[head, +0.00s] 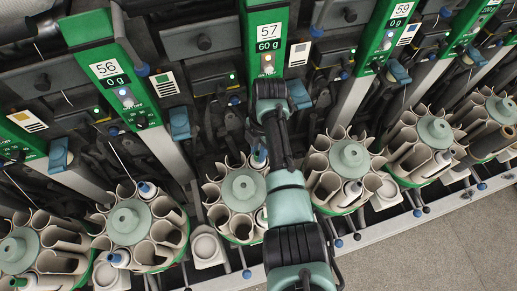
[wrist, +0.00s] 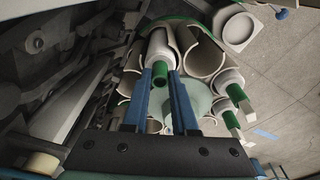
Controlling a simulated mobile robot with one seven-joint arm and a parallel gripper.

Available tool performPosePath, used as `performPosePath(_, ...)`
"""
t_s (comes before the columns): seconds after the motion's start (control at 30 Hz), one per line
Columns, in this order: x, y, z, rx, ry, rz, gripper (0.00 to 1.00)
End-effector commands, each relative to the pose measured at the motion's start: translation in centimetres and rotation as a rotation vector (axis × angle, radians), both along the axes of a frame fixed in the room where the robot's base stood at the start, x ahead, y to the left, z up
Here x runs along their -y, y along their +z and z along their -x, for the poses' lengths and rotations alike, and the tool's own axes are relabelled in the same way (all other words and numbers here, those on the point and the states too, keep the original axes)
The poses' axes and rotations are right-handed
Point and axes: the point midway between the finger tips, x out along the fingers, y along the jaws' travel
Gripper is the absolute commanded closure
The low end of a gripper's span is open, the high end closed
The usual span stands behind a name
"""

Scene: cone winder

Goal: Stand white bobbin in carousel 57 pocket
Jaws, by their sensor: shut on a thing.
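The carousel (head: 242,190) under the 57 sign is a ring of beige pockets around a pale green hub. It is partly hidden by my arm, and its pockets also fill the middle of the wrist view (wrist: 203,55). My gripper (wrist: 168,78) has two blue fingers, shut on the green end of a white bobbin (wrist: 160,46). The bobbin lies at the mouth of a pocket beside the hub; how deep it sits I cannot tell. In the head view my gripper is mostly hidden behind my arm; a blue part shows at the carousel's upper right.
Two other white bobbins with green ends (wrist: 229,82) stand in pockets to the right. Neighbouring carousels (head: 130,222) and (head: 350,158) flank this one closely. Green machine posts (head: 268,45) rise behind. Open floor (head: 450,240) is at the lower right.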

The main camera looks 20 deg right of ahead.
Motion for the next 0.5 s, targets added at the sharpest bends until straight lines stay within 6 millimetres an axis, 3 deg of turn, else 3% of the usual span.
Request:
performPosePath(0.17,0.01,0.07,-0.04,0.001,0.000,0.001,1.00)
performPosePath(0.2,0.01,0.07,-0.04,0.001,0.000,0.001,0.67)
performPosePath(0.37,0.01,0.07,-0.04,0.001,0.000,0.001,0.39)
performPosePath(0.5,0.01,0.05,-0.02,0.001,0.000,0.000,0.39)
